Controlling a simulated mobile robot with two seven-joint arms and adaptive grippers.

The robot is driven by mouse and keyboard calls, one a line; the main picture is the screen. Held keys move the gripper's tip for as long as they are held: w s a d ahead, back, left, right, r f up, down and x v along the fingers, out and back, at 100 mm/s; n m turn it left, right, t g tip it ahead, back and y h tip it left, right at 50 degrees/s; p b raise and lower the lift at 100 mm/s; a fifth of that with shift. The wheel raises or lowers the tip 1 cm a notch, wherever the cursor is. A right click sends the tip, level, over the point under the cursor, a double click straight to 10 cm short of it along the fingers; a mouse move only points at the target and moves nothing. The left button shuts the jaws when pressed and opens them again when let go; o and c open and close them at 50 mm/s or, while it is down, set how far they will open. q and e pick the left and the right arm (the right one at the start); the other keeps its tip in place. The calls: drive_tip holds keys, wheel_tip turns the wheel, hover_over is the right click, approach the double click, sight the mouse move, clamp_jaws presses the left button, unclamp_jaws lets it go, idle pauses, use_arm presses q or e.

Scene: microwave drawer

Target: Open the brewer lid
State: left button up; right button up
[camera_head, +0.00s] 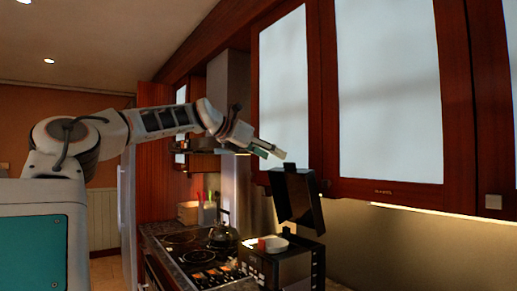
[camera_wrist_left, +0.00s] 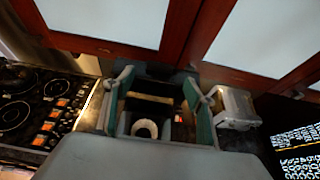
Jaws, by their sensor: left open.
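The brewer (camera_head: 285,264) is a dark box on the counter at the lower right of the head view. Its black lid (camera_head: 297,197) stands raised above the body, tilted up and open. A white round piece (camera_head: 276,245) shows at the brewer's top, and a pale ring (camera_wrist_left: 145,128) shows between my fingers in the left wrist view. My left gripper (camera_head: 270,149) is open, just above and left of the lid's upper edge, with nothing seen between its fingers. The left wrist view shows its two greenish fingers (camera_wrist_left: 157,88) spread apart over the brewer. My right gripper is not seen.
A stove (camera_head: 195,258) with a kettle (camera_head: 223,234) lies left of the brewer. Wooden cabinets with pale panels (camera_head: 390,85) hang close behind and above the lid. A grey appliance (camera_wrist_left: 235,105) stands right of the gripper in the wrist view.

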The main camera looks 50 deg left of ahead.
use_arm(q)
drive_tip(key=shift+v, duration=2.55)
